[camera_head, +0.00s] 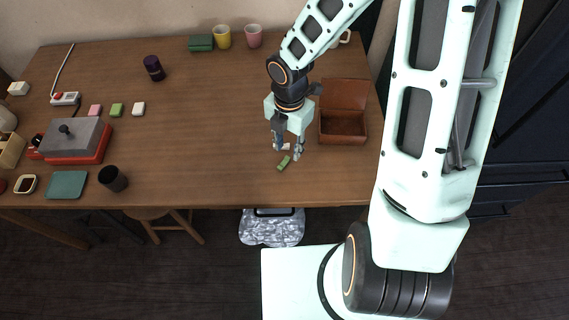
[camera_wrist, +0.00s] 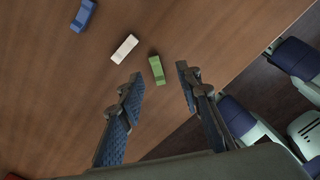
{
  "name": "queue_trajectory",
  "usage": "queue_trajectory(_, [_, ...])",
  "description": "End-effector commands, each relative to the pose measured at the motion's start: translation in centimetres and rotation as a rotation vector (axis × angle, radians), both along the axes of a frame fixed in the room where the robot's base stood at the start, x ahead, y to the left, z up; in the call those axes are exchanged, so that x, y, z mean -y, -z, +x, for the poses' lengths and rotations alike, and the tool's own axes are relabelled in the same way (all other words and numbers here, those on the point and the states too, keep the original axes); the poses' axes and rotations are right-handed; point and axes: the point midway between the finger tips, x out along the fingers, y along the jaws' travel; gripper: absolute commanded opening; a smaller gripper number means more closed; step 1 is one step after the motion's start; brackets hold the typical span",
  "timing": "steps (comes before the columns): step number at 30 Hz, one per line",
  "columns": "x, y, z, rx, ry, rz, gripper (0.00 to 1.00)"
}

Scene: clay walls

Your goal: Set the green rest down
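The green rest (camera_head: 284,162) is a small green block lying on the wooden table near its front edge. In the wrist view the green rest (camera_wrist: 156,69) shows just beyond the gap between my fingertips, apart from both fingers. My gripper (camera_head: 287,153) points down over this part of the table; its fingers are spread and empty. In the wrist view my gripper (camera_wrist: 160,74) shows two blue-padded fingers with a clear gap. How high the fingertips are above the table I cannot tell.
A white rest (camera_wrist: 125,48) and a blue rest (camera_wrist: 84,15) lie beside the green one. An open brown box (camera_head: 343,140) stands to the right. The middle of the table is clear.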

Motion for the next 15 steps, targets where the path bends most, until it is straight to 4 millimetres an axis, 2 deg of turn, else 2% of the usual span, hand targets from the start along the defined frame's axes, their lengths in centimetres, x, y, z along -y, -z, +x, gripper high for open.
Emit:
queue_trajectory(5, [-0.3, 1.4, 0.0, -0.001, -0.002, -0.002, 0.32])
queue_trajectory(12, [-0.9, 4.9, 0.0, -0.002, 0.001, -0.001, 0.32])
queue_trajectory(15, [-0.9, 5.6, 0.0, 0.0, 0.001, 0.0, 0.32])
